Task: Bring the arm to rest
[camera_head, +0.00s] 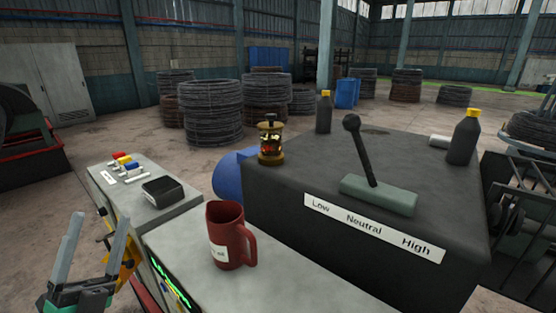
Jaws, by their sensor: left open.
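My left gripper (91,247) is at the lower left of the head view, its two grey fingers pointing up and spread apart. It is open and nothing shows between the fingers. It is beside the left console, apart from the mug and the lever. My right gripper is not in view. A black lever (361,150) with a round knob stands in a green-grey base (378,194) on the dark box. The lever leans to the left. A label (372,227) on the box reads Low, Neutral, High.
A red mug (227,236) stands on the grey cabinet (290,275). The left console (130,185) carries coloured switches and a black box (164,191). Wire coils (210,112) fill the floor behind.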

